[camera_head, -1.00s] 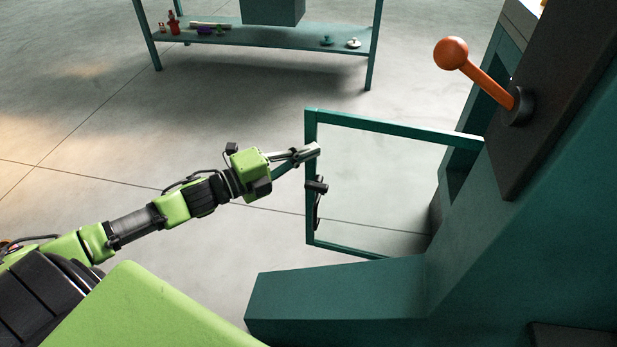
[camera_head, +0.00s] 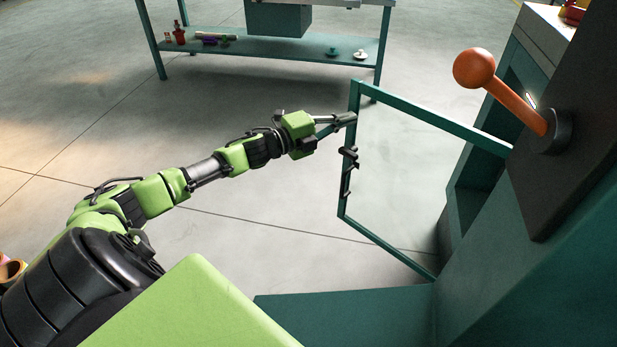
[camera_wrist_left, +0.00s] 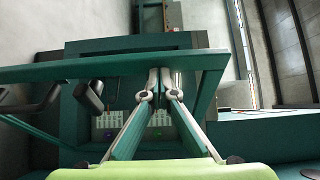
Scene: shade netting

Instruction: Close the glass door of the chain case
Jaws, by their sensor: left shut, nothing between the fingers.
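The glass door (camera_head: 349,180) of the chain case stands open in the head view, a teal frame around clear glass, with a dark handle (camera_head: 348,158) on its free edge. The case (camera_head: 478,185) is the teal body at the right, its opening dark. My left gripper (camera_head: 343,119) is shut and empty, its fingertips at the upper part of the door's free edge. In the left wrist view the shut fingertips (camera_wrist_left: 166,82) are at the teal door frame (camera_wrist_left: 60,70); whether they touch it is hard to tell. My right gripper is not in view.
The concrete floor between is clear.

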